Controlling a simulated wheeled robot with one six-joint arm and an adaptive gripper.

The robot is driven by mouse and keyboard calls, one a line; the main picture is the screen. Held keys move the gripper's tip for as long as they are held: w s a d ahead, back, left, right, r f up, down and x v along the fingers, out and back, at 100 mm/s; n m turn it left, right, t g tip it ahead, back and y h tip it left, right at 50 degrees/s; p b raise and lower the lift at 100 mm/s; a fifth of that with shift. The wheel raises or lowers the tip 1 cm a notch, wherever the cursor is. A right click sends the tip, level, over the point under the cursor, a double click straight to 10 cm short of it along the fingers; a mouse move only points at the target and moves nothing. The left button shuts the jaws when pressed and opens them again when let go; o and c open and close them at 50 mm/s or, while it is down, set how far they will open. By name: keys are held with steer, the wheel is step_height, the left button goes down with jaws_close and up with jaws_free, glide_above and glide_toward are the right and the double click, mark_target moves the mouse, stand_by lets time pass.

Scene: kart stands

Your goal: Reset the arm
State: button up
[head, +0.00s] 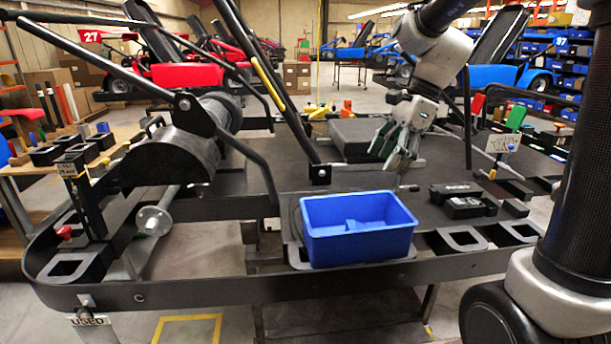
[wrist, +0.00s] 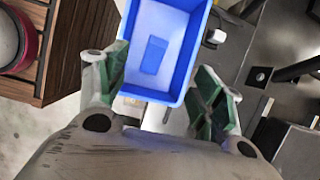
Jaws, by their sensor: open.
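My gripper (head: 393,157) hangs from the arm above the right part of the black kart frame (head: 200,293) in the head view. It points down and is apart from the blue bin (head: 362,247), which stands on the frame's front middle. In the wrist view the two green-padded fingers (wrist: 162,92) are spread with nothing between them. The blue bin (wrist: 193,55) shows beyond them, with a small blue block-like shape (wrist: 153,55) inside it.
A black box (head: 358,136) lies behind my gripper, and small black parts (head: 463,201) lie right of the bin. Black bars and a seat-like black part (head: 170,155) rise at the left. Red and blue karts (head: 505,75) stand farther back.

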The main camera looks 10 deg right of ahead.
steer(key=s+d+n+t+h, duration=0.2)
steer(key=s+d+n, duration=0.3)
steer(key=s+n, duration=0.3)
steer(key=s+d+r+n+t+h, duration=0.1)
steer(key=s+d+n+t+h, duration=0.1)
steer(key=s+d+n, duration=0.3)
steer(key=shift+s+d+n, duration=0.15)
steer(key=shift+s+n, duration=2.05)
steer(key=shift+s, duration=0.8)
steer(key=shift+r, duration=0.1)
